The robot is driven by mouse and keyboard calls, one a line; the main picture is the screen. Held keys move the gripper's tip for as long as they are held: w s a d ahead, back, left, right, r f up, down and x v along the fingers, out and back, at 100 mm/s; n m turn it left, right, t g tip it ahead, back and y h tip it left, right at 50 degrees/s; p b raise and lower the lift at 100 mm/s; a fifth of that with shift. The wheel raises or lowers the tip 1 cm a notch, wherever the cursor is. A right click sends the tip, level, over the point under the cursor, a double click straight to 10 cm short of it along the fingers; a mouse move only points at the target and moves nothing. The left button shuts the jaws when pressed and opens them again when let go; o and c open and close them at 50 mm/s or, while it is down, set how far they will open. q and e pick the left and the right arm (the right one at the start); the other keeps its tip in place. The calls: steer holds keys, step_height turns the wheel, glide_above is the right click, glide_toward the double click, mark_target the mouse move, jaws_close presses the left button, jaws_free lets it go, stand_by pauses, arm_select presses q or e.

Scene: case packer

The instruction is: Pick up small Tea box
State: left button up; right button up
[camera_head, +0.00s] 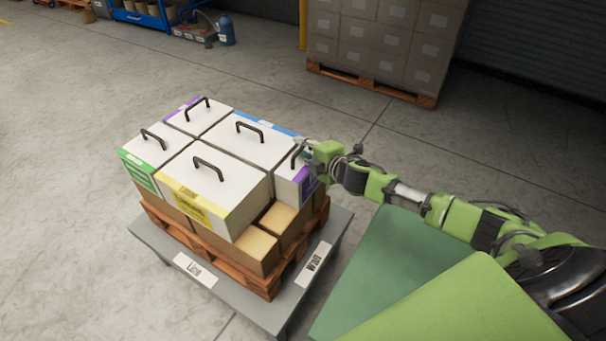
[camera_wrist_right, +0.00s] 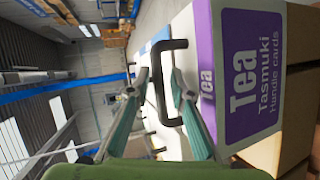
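The small Tea box (camera_head: 291,187) is white with a purple label side and a black handle. It stands at the right corner of the box stack. In the right wrist view its purple side (camera_wrist_right: 240,75) reads "Tea Tasmuki Handle cards", and its dark handle (camera_wrist_right: 158,85) shows in the middle. My right gripper (camera_head: 308,153) is at the top of this box, by the handle. In the wrist view its two fingers (camera_wrist_right: 153,85) are spread apart, with the handle between them; contact cannot be told. My left gripper is not in view.
Larger white boxes with black handles (camera_head: 225,185) and plain cartons (camera_head: 256,250) share a wooden pallet (camera_head: 210,238) on a grey platform (camera_head: 262,313). Another purple-edged box (camera_head: 196,116) is at the back. Stacked cartons (camera_head: 385,40) stand behind. Floor to the left is clear.

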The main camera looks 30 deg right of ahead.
jaws_close()
